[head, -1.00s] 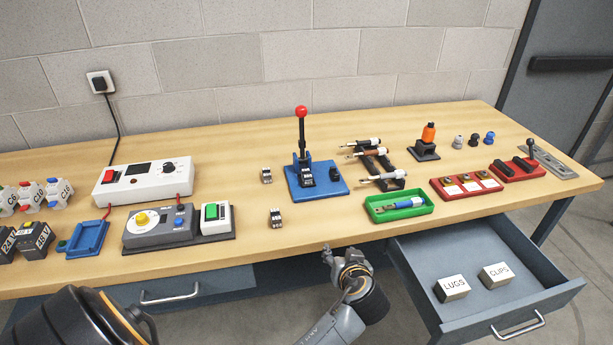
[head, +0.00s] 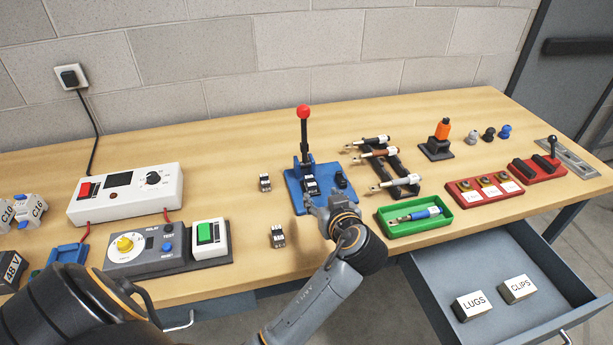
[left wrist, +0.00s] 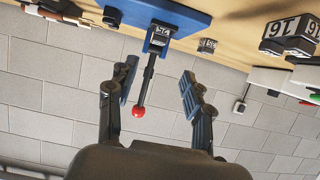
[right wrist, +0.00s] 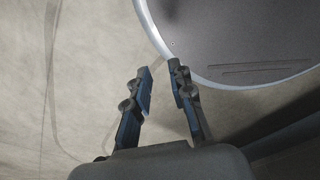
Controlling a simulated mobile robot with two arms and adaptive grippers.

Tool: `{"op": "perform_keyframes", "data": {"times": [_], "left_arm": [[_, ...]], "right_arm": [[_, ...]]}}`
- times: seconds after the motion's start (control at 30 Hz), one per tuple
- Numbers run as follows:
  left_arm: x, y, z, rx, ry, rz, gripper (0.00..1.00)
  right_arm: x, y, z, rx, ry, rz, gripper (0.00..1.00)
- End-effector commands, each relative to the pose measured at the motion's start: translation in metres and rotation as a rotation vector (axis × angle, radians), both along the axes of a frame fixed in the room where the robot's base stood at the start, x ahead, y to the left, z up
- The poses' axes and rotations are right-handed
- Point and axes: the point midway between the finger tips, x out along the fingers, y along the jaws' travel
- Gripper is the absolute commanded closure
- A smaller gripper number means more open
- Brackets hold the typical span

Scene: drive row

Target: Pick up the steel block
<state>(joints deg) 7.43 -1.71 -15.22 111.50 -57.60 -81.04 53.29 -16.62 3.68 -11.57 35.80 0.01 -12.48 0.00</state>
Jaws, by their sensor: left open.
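Several small dark-grey blocks with white number labels are in view, and I cannot tell which is the steel block. One (head: 265,182) lies left of the blue press at the back, another (head: 277,236) nearer the front. A third (head: 311,186) sits in the press (head: 318,200) under its lever. My left gripper (head: 332,200) is open and empty above the press's front edge. In the left wrist view, its fingers (left wrist: 158,85) are apart, with the press block (left wrist: 161,33) beyond and the front block (left wrist: 290,46) at right. My right gripper (right wrist: 162,70) is open and empty over the floor.
The red-knobbed press lever (head: 304,135) stands up behind my left gripper. A green tray (head: 414,228) and a tool rack (head: 385,165) are to the right, a grey relay box (head: 145,252) to the left. An open drawer (head: 500,260) juts out at the front right.

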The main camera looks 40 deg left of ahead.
Motion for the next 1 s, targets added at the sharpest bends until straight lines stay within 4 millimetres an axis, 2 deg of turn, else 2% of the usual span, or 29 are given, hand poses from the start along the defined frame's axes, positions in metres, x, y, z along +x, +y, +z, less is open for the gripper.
{"op": "perform_keyframes", "data": {"times": [0.17, 0.4, 0.57, 0.8, 1.0], "left_arm": [[0.020, 0.025, -0.011, 0.005, 0.002, 0.001, 0.49], [0.044, 0.051, -0.027, 0.003, 0.000, 0.000, 0.49], [0.049, 0.057, -0.031, 0.001, 0.001, 0.001, 0.49], [0.069, 0.077, -0.042, 0.003, 0.002, 0.002, 0.49], [0.080, 0.089, -0.052, 0.001, 0.002, 0.000, 0.49]], "right_arm": [[-0.003, -0.010, 0.007, -0.013, 0.004, 0.003, 0.78], [-0.021, -0.025, 0.011, -0.032, 0.032, 0.004, 0.78], [-0.019, -0.023, 0.013, -0.029, 0.030, 0.003, 0.78], [-0.011, -0.010, 0.026, -0.013, 0.016, 0.000, 0.78], [-0.010, -0.006, 0.027, -0.008, 0.015, 0.001, 0.78]]}}
